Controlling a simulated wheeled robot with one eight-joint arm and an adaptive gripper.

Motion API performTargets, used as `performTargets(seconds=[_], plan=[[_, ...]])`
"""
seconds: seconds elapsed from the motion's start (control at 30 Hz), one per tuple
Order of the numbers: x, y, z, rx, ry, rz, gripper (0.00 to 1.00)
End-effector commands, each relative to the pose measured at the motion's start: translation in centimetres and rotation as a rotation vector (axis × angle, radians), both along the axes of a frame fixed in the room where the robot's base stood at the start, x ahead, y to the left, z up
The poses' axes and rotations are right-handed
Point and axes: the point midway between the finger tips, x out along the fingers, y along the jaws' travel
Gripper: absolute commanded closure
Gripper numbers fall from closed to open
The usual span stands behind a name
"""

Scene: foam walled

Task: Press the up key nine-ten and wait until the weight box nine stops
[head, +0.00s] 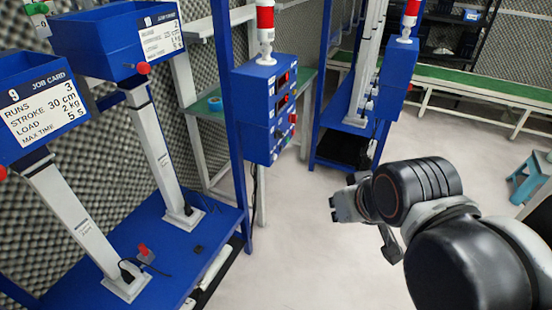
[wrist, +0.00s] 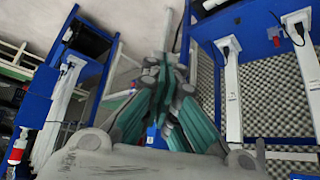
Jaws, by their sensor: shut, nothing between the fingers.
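Weight box nine (head: 22,62) is a blue box at the left edge of the head view, raised on a white column (head: 75,222). Its job card reads runs 3, stroke 30 cm, load 2 kg, max time 5 s. A blue control box (head: 252,110) with small displays and keys on its right side is mounted on a blue post. The key labels are too small to read, so I cannot tell which is up key nine-ten. My gripper (head: 335,206) is right of the control box, apart from it. Its fingers meet in the wrist view (wrist: 166,62), empty.
A second blue box (head: 100,45) stands on its own column (head: 158,155) on the same blue base (head: 175,255). A red-and-white beacon (head: 265,25) tops the control box. Another blue frame (head: 340,130) stands further back. The pale floor (head: 300,255) before my gripper is clear.

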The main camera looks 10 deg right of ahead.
Motion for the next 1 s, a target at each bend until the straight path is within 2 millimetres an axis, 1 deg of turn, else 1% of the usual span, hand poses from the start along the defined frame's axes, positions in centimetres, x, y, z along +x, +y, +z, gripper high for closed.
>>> performTargets(seconds=[0.53, 0.67, 0.77, 0.87, 1.0], plan=[[0.0, 0.0, 0.0, 0.000, 0.000, 0.000, 1.00], [0.6, 0.1, 0.2, 0.013, -0.002, -0.009, 1.00], [1.7, 0.2, 0.4, 0.039, -0.006, -0.026, 1.00], [3.6, 0.3, 0.7, 0.079, -0.012, -0.054, 1.00], [6.5, 0.5, 1.0, 0.144, -0.021, -0.098, 1.00]])
